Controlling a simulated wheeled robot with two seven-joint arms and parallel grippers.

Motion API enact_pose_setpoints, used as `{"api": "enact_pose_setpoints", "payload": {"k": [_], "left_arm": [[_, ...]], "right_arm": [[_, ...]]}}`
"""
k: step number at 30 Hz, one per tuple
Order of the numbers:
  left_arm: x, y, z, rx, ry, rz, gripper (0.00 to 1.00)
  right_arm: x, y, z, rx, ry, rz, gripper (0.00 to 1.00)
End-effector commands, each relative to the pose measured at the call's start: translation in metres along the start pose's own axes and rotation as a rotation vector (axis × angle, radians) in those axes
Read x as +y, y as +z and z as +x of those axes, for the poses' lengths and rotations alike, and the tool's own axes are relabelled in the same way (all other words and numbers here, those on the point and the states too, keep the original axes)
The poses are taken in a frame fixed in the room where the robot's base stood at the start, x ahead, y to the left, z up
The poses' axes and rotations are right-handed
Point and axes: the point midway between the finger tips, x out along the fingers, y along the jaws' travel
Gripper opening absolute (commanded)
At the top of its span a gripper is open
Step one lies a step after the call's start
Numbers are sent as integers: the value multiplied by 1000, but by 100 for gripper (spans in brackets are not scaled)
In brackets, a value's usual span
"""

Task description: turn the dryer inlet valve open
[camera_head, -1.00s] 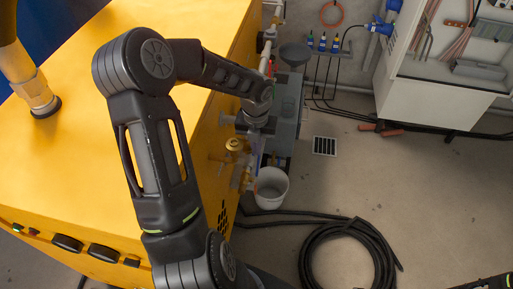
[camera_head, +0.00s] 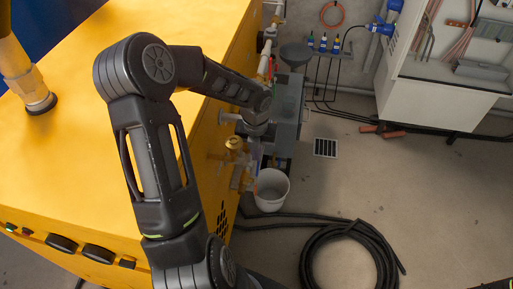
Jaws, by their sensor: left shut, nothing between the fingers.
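The yellow machine (camera_head: 95,130) fills the left side. Brass fittings (camera_head: 235,143) and pale pipework stick out of its right face. A small red part (camera_head: 271,70) sits on the piping farther back. I cannot tell which of these is the dryer inlet valve; my arm may cover it. My left arm reaches over the machine's edge, and its wrist points down beside that face. My left gripper (camera_head: 254,148) is shut, small and partly hidden, close to the brass fittings. I cannot tell whether it touches them. My right gripper is not in view.
A white bucket (camera_head: 271,190) stands on the floor below the fittings. A grey unit (camera_head: 287,115) stands behind it. A coiled black hose (camera_head: 350,255) lies on the floor in front. A white cabinet (camera_head: 440,95) stands at the back right. Floor between is mostly clear.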

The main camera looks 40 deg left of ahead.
Motion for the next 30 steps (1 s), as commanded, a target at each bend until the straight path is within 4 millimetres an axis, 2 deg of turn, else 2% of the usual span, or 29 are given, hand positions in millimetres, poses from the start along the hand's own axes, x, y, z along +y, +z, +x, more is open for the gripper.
{"api": "enact_pose_setpoints", "payload": {"k": [3, 9, 30], "left_arm": [[-1, 0, 22, 3, -1, 1, 0], [-1, 0, 47, 0, -2, 1, 0], [0, 2, 62, -1, 0, 1, 0]], "right_arm": [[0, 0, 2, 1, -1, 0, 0], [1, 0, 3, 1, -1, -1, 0], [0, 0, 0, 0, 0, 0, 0]]}}
